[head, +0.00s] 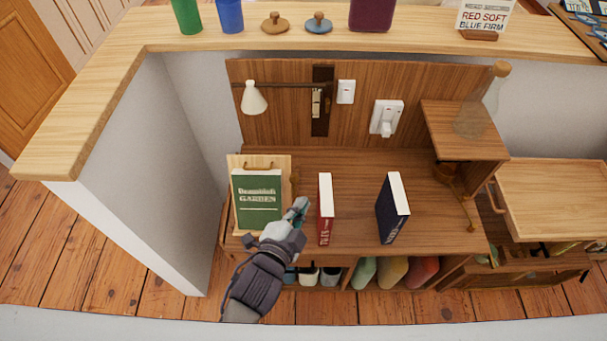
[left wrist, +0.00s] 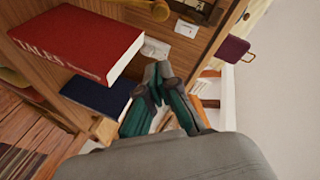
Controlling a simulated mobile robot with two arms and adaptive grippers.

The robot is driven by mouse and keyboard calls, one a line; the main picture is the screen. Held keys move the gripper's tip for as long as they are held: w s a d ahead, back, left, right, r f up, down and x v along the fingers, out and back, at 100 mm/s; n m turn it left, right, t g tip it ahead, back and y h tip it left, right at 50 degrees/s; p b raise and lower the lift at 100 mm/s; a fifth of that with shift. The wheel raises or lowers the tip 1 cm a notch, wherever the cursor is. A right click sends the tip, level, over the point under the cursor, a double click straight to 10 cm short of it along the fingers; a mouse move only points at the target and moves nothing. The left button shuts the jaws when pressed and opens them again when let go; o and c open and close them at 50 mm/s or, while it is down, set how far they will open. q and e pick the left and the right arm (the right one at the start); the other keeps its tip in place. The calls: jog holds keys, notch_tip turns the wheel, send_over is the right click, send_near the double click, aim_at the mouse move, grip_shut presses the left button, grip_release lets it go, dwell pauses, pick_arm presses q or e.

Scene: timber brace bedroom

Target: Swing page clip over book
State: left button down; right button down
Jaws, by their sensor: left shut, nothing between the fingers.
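A green book (head: 257,200) with a "Garden" cover lies on a light wooden book stand (head: 237,165) at the left of the desk. A small brass piece (head: 295,181) at the stand's right edge looks like the page clip, beside the book and not over its cover. My left gripper (head: 300,206) is shut and empty, just right of the stand's lower right corner. Its shut fingers also show in the left wrist view (left wrist: 160,74). The gripper and arm hide a little of the stand's lower right. My right gripper is out of view.
A red book (head: 325,210) stands close right of my left gripper; it also shows in the left wrist view (left wrist: 78,42). A dark blue book (head: 391,209) stands farther right, with clear desk between. A lamp (head: 254,98) hangs behind the stand. A glass bottle (head: 478,108) is on the raised shelf.

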aim_at(295, 184)
pick_arm(q)
jog(key=shift+r, duration=0.85)
jog(key=shift+w, duration=0.1)
jog(key=w+f+p, duration=0.2)
jog(key=w+f, duration=0.2)
jog(key=w, duration=0.4)
jog(key=shift+w+p, duration=0.3)
jog(key=shift+a, duration=0.1)
